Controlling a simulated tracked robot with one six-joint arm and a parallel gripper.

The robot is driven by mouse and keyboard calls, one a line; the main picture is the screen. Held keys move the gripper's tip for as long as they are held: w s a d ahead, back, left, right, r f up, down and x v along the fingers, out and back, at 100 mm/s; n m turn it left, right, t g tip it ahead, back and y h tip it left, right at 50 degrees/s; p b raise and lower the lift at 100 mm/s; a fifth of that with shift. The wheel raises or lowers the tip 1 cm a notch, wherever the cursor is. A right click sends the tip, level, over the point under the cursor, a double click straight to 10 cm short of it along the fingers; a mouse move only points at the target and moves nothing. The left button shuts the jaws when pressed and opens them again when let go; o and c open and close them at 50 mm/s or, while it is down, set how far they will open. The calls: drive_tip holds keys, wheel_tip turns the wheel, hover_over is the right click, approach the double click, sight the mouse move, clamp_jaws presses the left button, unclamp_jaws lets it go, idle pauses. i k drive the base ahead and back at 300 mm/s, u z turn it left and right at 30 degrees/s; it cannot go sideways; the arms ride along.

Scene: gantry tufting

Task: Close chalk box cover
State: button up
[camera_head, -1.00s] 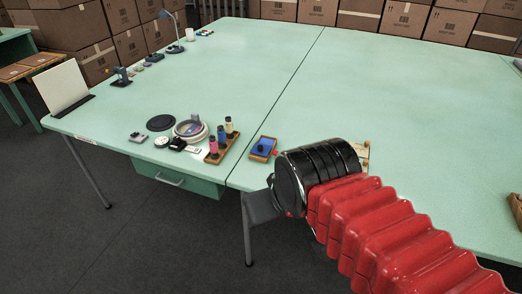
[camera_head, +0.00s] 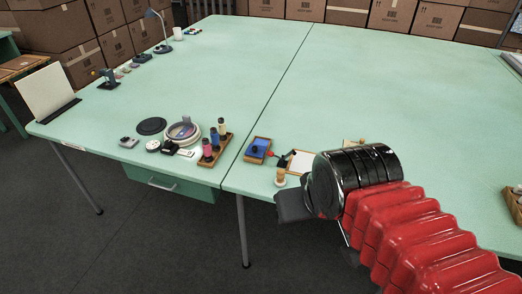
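No box is clearly recognisable as the chalk box. A small wooden-edged box with a blue inside (camera_head: 258,147) sits near the table's front edge, just right of the seam, and a dark piece lies on it. A wooden-framed pale panel (camera_head: 303,162) lies to its right, partly behind my wrist; I cannot tell whether it is a cover. My gripper (camera_head: 291,206) shows as a dark grey part at the front edge, below the black wrist. Its fingertips are not clearly seen, so open or shut cannot be told.
A small wooden peg-like piece (camera_head: 280,177) stands near the front edge beside my gripper. Left of the seam are a wooden rack with spools (camera_head: 216,150), a round dish (camera_head: 183,134) and a black disc (camera_head: 151,126). The middle and back of the green table (camera_head: 380,90) are clear.

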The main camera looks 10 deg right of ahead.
sight(256, 148)
drive_tip(key=z, duration=0.05)
drive_tip(key=i, duration=0.5)
drive_tip(key=u, duration=0.05)
drive_tip(key=k, duration=1.35)
drive_tip(key=u, duration=0.25)
drive_tip(key=i, duration=0.5)
drive_tip(key=u, duration=0.55)
drive_tip(key=i, duration=1.05)
drive_tip(key=z, duration=0.05)
